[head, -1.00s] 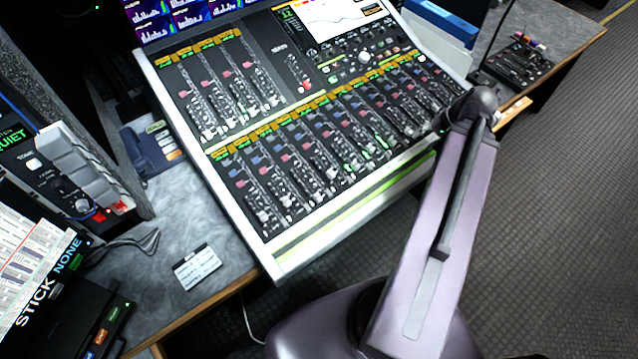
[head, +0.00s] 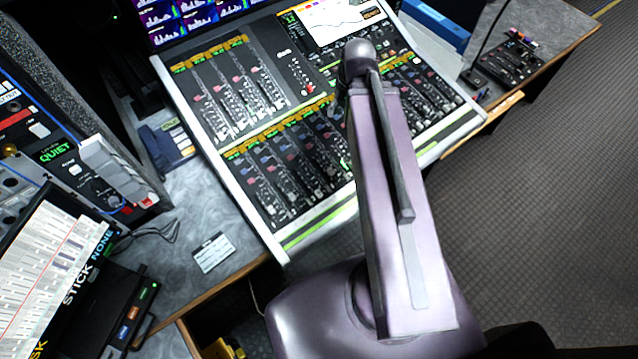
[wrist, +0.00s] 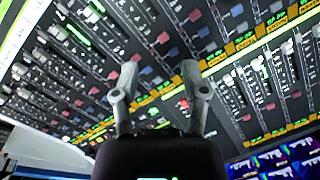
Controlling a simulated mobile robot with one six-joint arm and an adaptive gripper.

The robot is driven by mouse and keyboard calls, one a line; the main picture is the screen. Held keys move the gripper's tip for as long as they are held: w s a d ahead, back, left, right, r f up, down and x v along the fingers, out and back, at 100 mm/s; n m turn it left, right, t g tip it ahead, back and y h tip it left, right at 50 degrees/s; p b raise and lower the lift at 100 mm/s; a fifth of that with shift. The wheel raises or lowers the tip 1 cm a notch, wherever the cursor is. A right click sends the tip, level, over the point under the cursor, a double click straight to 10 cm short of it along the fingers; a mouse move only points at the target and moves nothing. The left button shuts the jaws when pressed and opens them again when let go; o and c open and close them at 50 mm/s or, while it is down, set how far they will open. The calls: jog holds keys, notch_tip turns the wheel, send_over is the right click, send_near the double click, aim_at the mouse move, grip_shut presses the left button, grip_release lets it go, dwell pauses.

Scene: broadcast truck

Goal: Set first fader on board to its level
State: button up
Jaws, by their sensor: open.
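The mixing board (head: 276,246) is a white-framed console with an upper and a lower bank of channel strips, each with faders and red or blue buttons. It lies in the middle of the head view, partly hidden behind my arm. In the wrist view the board (wrist: 240,60) fills most of the picture, tilted, with yellow label strips between the banks. My gripper (wrist: 157,85) is open and empty in the wrist view, its two fingers apart over the strips; I cannot tell its height above them. In the head view my arm hides it. Which fader is the first is not marked.
A meter screen (head: 185,18) stands behind the board. A labelled card (head: 213,253) lies on the grey desk to the left, by a telephone-like unit (head: 170,145). A small controller (head: 505,66) sits on the right desk. Floor at the right is open.

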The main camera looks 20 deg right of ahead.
jog(key=a+r+n+h+p, duration=0.1)
jog(key=a+r+p, duration=0.2)
jog(key=a, duration=0.3)
jog(key=w+a+r+n+p, duration=0.1)
jog(key=a+r+n+p, duration=0.1)
jog(key=a, duration=0.3)
jog(key=shift+a+r+h+p, duration=0.4)
jog(key=shift+r+p, duration=0.1)
jog(key=shift+r, duration=0.4)
